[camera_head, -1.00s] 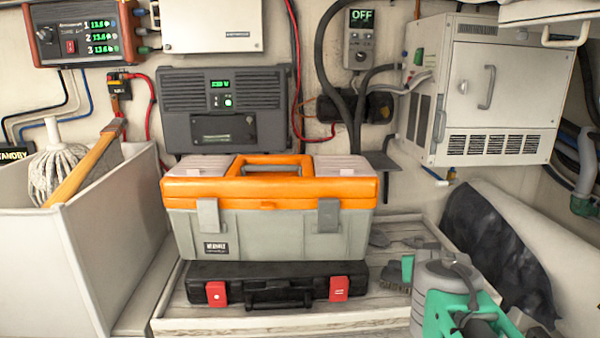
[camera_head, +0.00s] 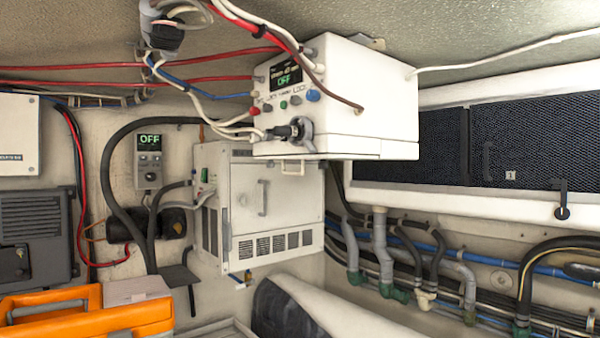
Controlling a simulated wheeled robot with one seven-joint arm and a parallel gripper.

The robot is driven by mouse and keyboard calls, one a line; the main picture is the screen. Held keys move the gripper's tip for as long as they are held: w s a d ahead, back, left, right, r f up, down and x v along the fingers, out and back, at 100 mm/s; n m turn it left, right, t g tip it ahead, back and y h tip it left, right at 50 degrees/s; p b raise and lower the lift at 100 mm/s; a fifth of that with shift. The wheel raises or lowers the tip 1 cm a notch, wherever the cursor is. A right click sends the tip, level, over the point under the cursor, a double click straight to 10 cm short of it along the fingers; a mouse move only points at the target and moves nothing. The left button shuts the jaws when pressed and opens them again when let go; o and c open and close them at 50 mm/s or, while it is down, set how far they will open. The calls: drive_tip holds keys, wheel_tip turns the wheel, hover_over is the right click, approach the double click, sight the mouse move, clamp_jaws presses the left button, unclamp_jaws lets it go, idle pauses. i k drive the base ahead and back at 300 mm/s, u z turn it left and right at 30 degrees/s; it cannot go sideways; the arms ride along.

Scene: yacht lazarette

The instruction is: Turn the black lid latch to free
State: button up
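A small black latch (camera_head: 562,212) sits on the lower white frame of the wall locker at the right. It has a round end on the frame and a narrow bar pointing up over the dark mesh panel. I cannot read any mark beside it. The locker's dark mesh front (camera_head: 535,140) is closed, with a slim black handle (camera_head: 488,160) and a small numbered tag. My gripper is not in view.
A white control box (camera_head: 360,95) with a black rotary knob, display and cables hangs ahead of the locker. Below are a white vented cabinet (camera_head: 262,200), pipes and hoses (camera_head: 380,255). An orange toolbox (camera_head: 90,320) is at lower left.

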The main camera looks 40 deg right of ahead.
sight(324, 164)
drive_tip(key=u, duration=0.05)
drive_tip(key=k, duration=0.3)
drive_tip(key=z, duration=0.8)
drive_tip(key=i, duration=0.25)
drive_tip(key=z, duration=0.2)
